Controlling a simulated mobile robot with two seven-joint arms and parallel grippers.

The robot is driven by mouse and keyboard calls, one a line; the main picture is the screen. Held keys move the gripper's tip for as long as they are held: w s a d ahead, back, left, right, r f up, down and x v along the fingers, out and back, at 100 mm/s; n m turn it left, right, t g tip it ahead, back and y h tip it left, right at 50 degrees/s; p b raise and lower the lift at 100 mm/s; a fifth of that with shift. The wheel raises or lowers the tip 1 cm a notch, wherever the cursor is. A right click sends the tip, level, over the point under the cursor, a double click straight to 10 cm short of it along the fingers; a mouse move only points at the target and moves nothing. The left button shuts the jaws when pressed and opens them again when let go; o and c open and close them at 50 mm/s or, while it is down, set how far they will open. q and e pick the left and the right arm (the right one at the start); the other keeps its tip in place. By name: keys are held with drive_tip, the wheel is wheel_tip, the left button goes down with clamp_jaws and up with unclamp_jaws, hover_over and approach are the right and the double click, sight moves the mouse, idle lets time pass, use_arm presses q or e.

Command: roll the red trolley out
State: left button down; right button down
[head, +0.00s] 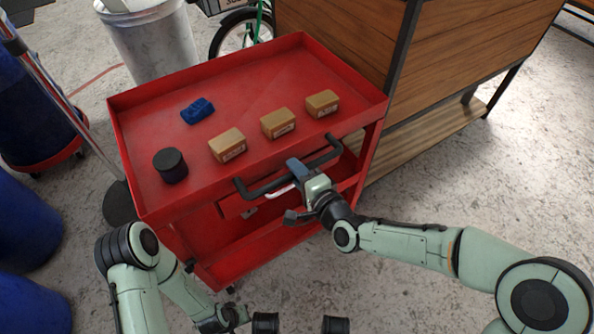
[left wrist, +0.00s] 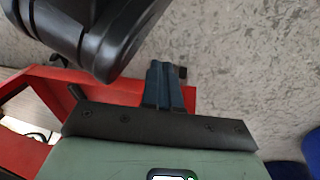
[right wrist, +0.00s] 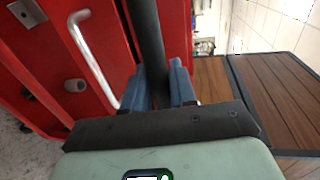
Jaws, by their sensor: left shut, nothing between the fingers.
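The red trolley (head: 330,72) stands in the middle of the head view, with a flat top tray, a lower shelf and a black push handle (head: 262,191) on its near side. My right gripper (head: 297,172) is at this handle. In the right wrist view its blue fingers (right wrist: 160,88) lie close on both sides of the black bar, shut on it. My left gripper (left wrist: 163,82) is shut and empty, with part of the red trolley beside it in the left wrist view. It is low at the bottom of the head view, apart from the handle.
Several small items stand on the tray: cardboard boxes (head: 227,145), a black cylinder (head: 171,166) and a blue item (head: 197,111). A wooden cargo box (head: 470,50) is close at the right. A white bin (head: 152,45) and blue barrels (head: 25,110) are behind and left. Concrete floor is clear lower right.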

drive_tip(key=c, duration=1)
unclamp_jaws()
drive_tip(key=shift+f, duration=0.1)
drive_tip(key=shift+c, duration=0.2)
drive_tip(key=shift+s+d, duration=0.1)
use_arm(q)
wheel_tip(320, 180, up, 6)
drive_tip(key=d+p, duration=0.2)
drive_tip(key=p, duration=0.2)
drive_tip(key=shift+s+d+m+h, duration=0.15)
drive_tip(key=shift+d+m+h, duration=0.15)
drive_tip(key=shift+d+h, duration=0.1)
use_arm(e)
drive_tip(key=v, duration=1.3)
use_arm(q)
drive_tip(key=shift+r, duration=0.1)
use_arm(e)
drive_tip(key=shift+d, duration=0.1)
